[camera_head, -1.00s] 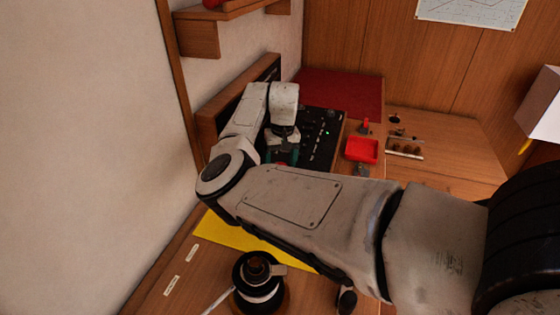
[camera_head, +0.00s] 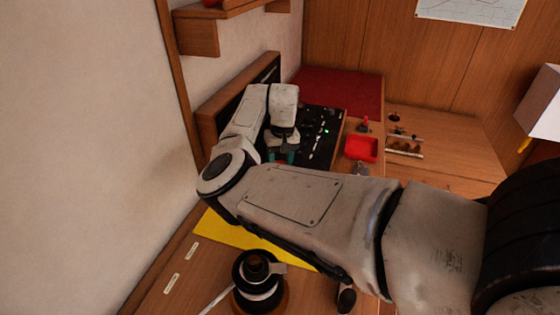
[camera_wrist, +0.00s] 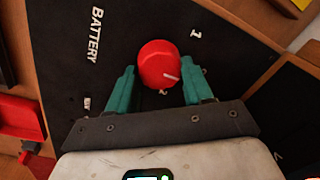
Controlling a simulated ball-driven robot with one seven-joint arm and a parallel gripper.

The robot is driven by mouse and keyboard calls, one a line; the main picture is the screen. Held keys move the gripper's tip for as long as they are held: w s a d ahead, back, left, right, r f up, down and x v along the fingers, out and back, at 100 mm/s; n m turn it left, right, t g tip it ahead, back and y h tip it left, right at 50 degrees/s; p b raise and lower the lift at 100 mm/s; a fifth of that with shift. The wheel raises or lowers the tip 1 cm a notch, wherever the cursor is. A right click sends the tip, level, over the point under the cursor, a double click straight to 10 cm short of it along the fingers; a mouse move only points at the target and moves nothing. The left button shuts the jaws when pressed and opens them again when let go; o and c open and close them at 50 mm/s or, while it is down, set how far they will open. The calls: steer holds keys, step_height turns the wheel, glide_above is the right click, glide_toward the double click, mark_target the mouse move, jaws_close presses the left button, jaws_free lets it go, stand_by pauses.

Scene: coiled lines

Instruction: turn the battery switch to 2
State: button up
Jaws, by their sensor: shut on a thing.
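The battery switch is a round red knob (camera_wrist: 158,64) on a black panel marked "BATTERY", seen in the wrist view. A small white mark just below the knob is partly hidden and cannot be read for sure. My gripper (camera_wrist: 160,80) is shut on the knob, with a teal finger on each side. In the head view my gripper (camera_head: 281,156) is over the near left part of the black panel (camera_head: 322,122), and the knob is hidden there.
A red tray (camera_head: 361,148) sits right of the panel, with a wooden holder of small parts (camera_head: 405,148) beyond it. A yellow sheet (camera_head: 228,232) and a dark round winch-like object (camera_head: 258,282) lie nearer me. A wall runs close along the left.

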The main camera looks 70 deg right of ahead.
steer(key=shift+m, duration=0.3)
steer(key=m+p, duration=0.1)
steer(key=m, duration=0.4)
steer(key=shift+s+r+p, duration=0.1)
steer(key=shift+p, duration=0.2)
steer(key=m, duration=0.6)
steer(key=shift+h+p, duration=0.3)
steer(key=shift+m, duration=0.3)
steer(key=o, duration=1)
steer(key=shift+s, duration=0.1)
steer(key=shift+o, duration=0.2)
step_height(320, 180, up, 11)
steer(key=b, duration=0.1)
steer(key=shift+s+a+b, duration=0.15)
steer(key=shift+s+b, duration=0.1)
steer(key=shift+b, duration=0.15)
steer(key=shift+s+f, duration=0.15)
steer(key=shift+f, duration=0.05)
